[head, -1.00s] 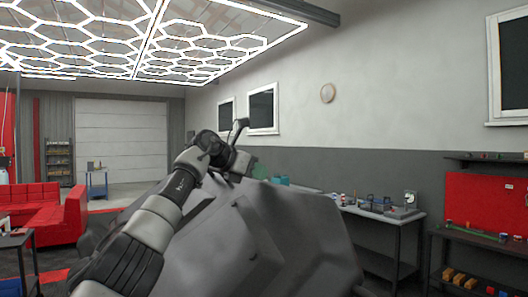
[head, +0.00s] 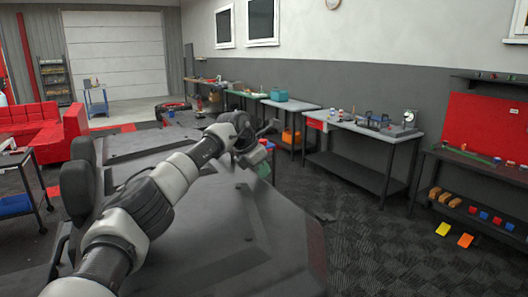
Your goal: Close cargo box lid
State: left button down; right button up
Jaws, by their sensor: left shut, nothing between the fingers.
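The cargo box lid (head: 235,232) is a large dark grey panel that fills the lower middle of the head view. It lies low and nearly flat, with its right edge over the carpet. The box body under it is hidden, so I cannot tell whether the lid meets it. My left arm reaches across the lid from the lower left. My left gripper (head: 268,128) is shut and empty, near the lid's far right edge. I cannot tell whether it touches the lid. My right gripper is out of view.
Workbenches with tools (head: 365,135) line the right wall. A red pegboard (head: 490,128) stands over a shelf at far right. A red sofa (head: 45,130) and a dark cart (head: 22,190) are at left. Dark carpet (head: 370,235) right of the lid is mostly clear.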

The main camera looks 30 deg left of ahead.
pick_arm(q)
jog(key=shift+s+d+f+g, duration=0.1)
jog(key=shift+d+f+g, duration=0.05)
jog(key=shift+f, duration=0.35)
jog(key=shift+s+d+f+g, duration=0.1)
jog(key=shift+d+f+g, duration=0.05)
jog(key=shift+f, duration=0.35)
jog(key=r+p, duration=0.1)
jog(key=r, duration=0.1)
jog(key=r+p, duration=0.3)
jog(key=shift+w+r, duration=0.3)
jog(key=shift+w, duration=0.1)
notch_tip(320, 180, up, 10)
jog(key=w+p, duration=0.1)
jog(key=w, duration=0.1)
jog(key=shift+w+d+p, duration=0.15)
jog(key=shift+d+p, duration=0.15)
jog(key=shift+d, duration=0.1)
